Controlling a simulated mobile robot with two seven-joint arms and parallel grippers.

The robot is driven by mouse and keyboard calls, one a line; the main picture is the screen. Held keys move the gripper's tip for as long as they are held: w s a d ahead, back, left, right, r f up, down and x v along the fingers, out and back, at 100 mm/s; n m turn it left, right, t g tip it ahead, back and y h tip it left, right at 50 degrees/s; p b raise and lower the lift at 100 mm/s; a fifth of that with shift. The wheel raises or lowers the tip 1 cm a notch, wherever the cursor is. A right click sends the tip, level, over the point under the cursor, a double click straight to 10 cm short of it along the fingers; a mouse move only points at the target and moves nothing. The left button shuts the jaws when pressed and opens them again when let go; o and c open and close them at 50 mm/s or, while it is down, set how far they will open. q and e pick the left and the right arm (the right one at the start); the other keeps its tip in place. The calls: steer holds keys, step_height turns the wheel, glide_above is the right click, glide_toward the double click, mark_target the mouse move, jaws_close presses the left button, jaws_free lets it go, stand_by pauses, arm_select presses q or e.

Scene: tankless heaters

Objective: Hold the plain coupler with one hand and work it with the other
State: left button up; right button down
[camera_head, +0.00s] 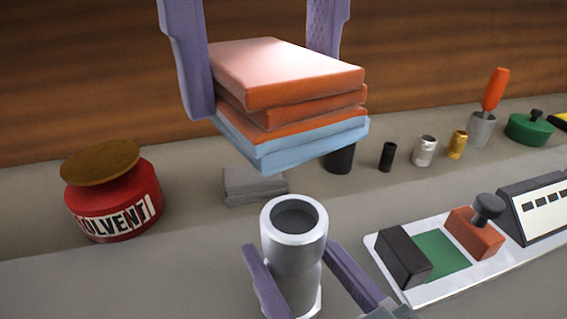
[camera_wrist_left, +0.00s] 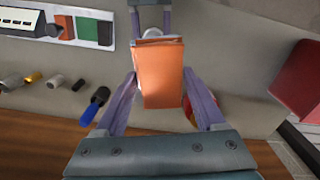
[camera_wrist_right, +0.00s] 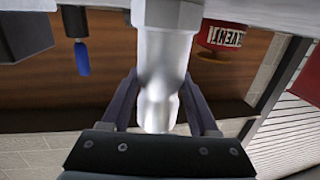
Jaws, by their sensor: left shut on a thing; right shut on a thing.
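The plain coupler (camera_head: 293,245), a silver metal cylinder with an open top, stands upright in the lower middle of the head view. My right gripper (camera_head: 292,258) is shut around it; in the right wrist view the coupler (camera_wrist_right: 163,60) lies between the fingers. My left gripper (camera_head: 265,75) is shut on a stack of folded cloths (camera_head: 290,75), orange on top and light blue below. It holds the stack in the air, above and behind the coupler's mouth. The cloths (camera_wrist_left: 163,75) fill the space between the fingers in the left wrist view.
A red solvent can (camera_head: 113,205) with a brown lid stands at left. A grey block (camera_head: 253,187) sits behind the coupler. A white tray (camera_head: 450,280) with black, green and red pieces lies at right. Small cylinders and an orange-handled tool (camera_head: 494,90) stand at the back right.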

stand_by(0.4)
steer(key=shift+c, duration=0.3)
jaws_free()
